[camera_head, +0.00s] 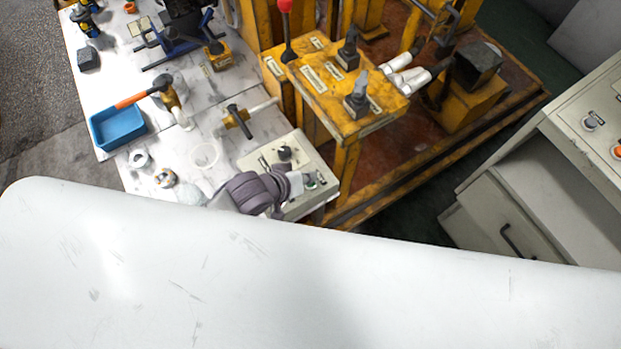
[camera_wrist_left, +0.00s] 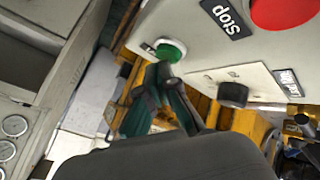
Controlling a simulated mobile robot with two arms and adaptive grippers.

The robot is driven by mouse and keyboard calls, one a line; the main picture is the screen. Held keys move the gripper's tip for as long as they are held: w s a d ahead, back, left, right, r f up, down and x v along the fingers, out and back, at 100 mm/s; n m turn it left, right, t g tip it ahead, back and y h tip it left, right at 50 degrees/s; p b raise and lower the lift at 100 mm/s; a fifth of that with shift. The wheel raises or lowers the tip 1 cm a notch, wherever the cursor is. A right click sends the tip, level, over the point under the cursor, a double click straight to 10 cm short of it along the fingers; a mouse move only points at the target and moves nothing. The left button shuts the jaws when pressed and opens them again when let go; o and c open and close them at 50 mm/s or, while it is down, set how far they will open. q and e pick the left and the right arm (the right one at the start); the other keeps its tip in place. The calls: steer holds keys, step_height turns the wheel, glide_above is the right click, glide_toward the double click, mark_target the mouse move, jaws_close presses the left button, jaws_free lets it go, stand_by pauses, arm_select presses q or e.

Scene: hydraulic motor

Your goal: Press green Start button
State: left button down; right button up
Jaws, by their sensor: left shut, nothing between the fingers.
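The green Start button (camera_wrist_left: 170,50) sits on the pale control box (camera_wrist_left: 190,22) in the left wrist view. My left gripper (camera_wrist_left: 163,74) is shut and empty, with its fingertips right at the button's lower edge in that view. I cannot tell whether they touch it. A red button (camera_wrist_left: 285,10) with a Stop label (camera_wrist_left: 228,18) and a black knob (camera_wrist_left: 233,95) are on the same box.
The white table (camera_head: 205,125) holds a blue tray (camera_head: 118,127), a hammer (camera_head: 150,93) and other small parts. A yellow lever stand (camera_head: 335,90) rises just behind the box. A grey cabinet (camera_head: 510,225) stands at the right.

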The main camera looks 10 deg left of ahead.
arm_select(q)
steer(key=shift+f, duration=0.35)
steer(key=shift+r, duration=0.1)
stand_by(0.4)
steer(key=shift+r+p, duration=0.75)
steer(key=shift+p, duration=0.3)
step_height(320, 180, up, 5)
steer(key=p, duration=0.5)
steer(key=shift+r+p, duration=0.1)
steer(key=shift+p, duration=0.25)
